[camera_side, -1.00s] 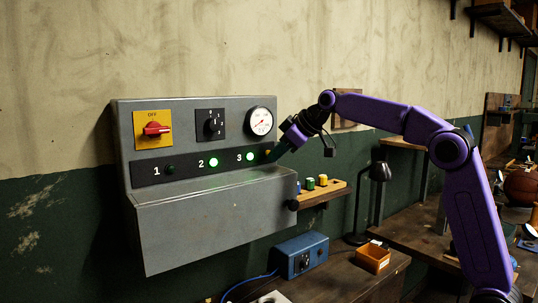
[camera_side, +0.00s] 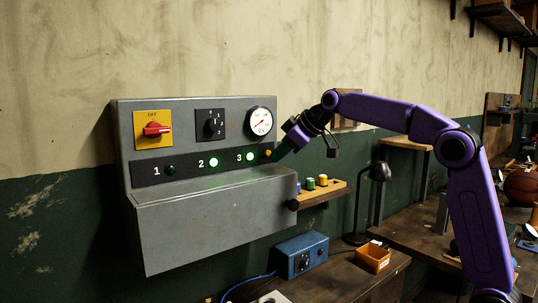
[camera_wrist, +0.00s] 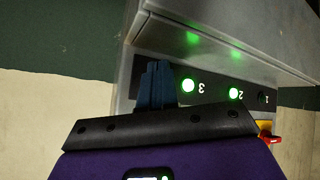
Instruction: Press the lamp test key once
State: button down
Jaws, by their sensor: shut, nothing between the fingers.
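The grey control box (camera_side: 215,215) is on the wall, with a black lamp strip on its front. A small amber key (camera_side: 268,153) sits at the strip's right end; I take it for the lamp test key. Lamp 1 (camera_side: 170,170) is dark; lamp 2 (camera_side: 213,162) and lamp 3 (camera_side: 250,157) glow green. My gripper (camera_side: 280,152) is shut and empty, its tips just right of the key with what looks like a small gap. In the wrist view the shut blue fingers (camera_wrist: 156,84) point at the strip beside lamp 3 (camera_wrist: 189,86); the key is not visible there.
A red switch on a yellow plate (camera_side: 153,130), a black rotary knob (camera_side: 212,125) and a round gauge (camera_side: 261,122) are above the strip. A sloped ledge juts out below it. A small shelf with coloured pegs (camera_side: 318,184) stands to the right.

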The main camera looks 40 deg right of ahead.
jog(key=shift+s, duration=0.2)
jog(key=s, duration=0.5)
dwell(0.6)
dwell(0.6)
